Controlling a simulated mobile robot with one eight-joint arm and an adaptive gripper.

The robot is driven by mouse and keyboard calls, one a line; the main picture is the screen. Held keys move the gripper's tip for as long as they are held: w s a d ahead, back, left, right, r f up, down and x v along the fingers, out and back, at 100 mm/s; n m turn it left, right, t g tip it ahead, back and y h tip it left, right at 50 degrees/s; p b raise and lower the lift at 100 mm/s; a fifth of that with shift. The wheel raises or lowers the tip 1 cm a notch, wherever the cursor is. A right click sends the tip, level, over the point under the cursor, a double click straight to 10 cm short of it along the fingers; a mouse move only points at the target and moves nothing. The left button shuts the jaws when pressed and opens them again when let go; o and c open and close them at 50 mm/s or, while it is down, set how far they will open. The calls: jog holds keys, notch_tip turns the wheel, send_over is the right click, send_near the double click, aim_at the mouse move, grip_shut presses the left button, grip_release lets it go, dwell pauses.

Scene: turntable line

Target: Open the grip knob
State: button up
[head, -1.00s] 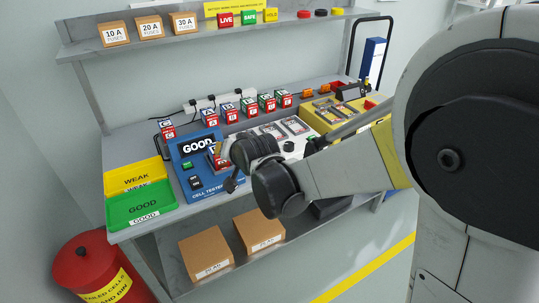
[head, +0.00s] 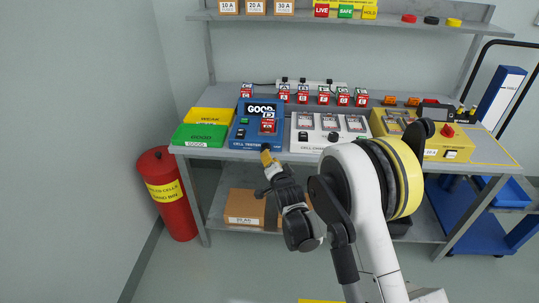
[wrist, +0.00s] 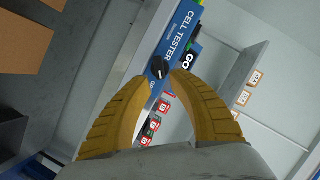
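The blue cell tester (head: 240,132) stands at the front of the bench, with a "GOOD" display and a red cell marked D on it. In the wrist view a black round knob (wrist: 159,67) with a white pointer line sits on the tester's blue front face (wrist: 176,38). My gripper (wrist: 160,76) is open, its two yellow fingertips on either side of the knob's near edge. I cannot tell whether they touch it. In the head view my gripper (head: 268,158) is just in front of the tester's lower front edge, and the knob is not visible there.
Yellow WEAK (head: 208,117) and green GOOD (head: 200,135) trays lie left of the tester. A white cell charger (head: 318,134) and a yellow machine (head: 450,143) stand to its right. Several cells line the back. A red bin (head: 170,195) stands on the floor at left.

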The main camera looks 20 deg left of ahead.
jog(key=b+x, duration=0.2)
jog(key=x, duration=0.5)
jog(key=shift+w+d+r, duration=0.1)
jog(key=shift+d, duration=0.05)
grip_shut()
